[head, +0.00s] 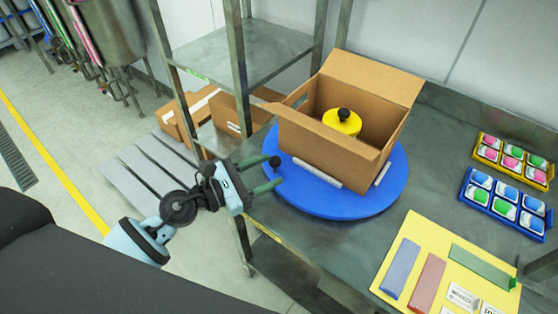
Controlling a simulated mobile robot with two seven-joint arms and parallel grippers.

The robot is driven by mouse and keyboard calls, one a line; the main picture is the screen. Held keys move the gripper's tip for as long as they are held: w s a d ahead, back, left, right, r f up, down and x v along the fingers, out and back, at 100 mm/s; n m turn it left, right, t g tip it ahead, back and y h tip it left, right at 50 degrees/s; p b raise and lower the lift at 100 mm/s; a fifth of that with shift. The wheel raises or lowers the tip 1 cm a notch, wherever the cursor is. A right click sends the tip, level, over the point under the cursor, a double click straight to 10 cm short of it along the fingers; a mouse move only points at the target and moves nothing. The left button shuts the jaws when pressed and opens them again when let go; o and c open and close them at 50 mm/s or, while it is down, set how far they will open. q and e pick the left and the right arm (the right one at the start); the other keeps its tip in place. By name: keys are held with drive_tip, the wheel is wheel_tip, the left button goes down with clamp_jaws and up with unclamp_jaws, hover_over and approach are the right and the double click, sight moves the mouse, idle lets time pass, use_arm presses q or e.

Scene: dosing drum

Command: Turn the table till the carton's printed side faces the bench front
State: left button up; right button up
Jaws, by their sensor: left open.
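The open brown carton (318,150) stands on the round blue turntable (340,208), flaps up. Its visible outer faces look plain; I see no print, and its far faces are hidden. A yellow round object with a black knob (342,121) sits inside the carton. Light strips (317,174) lie along the carton's base. My left gripper (274,172) is open at the turntable's left edge, its green fingers pointing right. A small black ball (275,161) shows at the upper fingertip; I cannot tell whether they touch. My right gripper is not in view.
The turntable is on a grey metal bench (433,175). A yellow board (440,272) with coloured bars lies at the front right. Yellow (515,160) and blue (507,205) trays of small packs stand at right. A shelf post (238,75) rises behind my left gripper.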

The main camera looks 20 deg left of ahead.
sight(270, 164)
use_arm(q)
drive_tip(key=a+f+n+t+y, duration=0.1)
drive_tip(key=s+a+f+n+t+y, duration=0.1)
drive_tip(key=a, duration=0.1)
drive_tip(key=shift+s+a+n+y, duration=0.1)
drive_tip(key=shift+n+y, duration=0.2)
drive_tip(key=shift+y, duration=0.1)
drive_tip(key=shift+w+d+r, duration=0.15)
drive_tip(key=shift+w+d, duration=0.1)
drive_tip(key=shift+w, duration=0.25)
drive_tip(key=p+x, duration=0.1)
drive_tip(key=x, duration=0.5)
drive_tip(key=shift+w+d, duration=0.25)
drive_tip(key=shift+w, duration=0.05)
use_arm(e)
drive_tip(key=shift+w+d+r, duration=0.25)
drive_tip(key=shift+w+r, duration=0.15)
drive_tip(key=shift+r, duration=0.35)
use_arm(q)
drive_tip(key=c, duration=0.4)
clamp_jaws()
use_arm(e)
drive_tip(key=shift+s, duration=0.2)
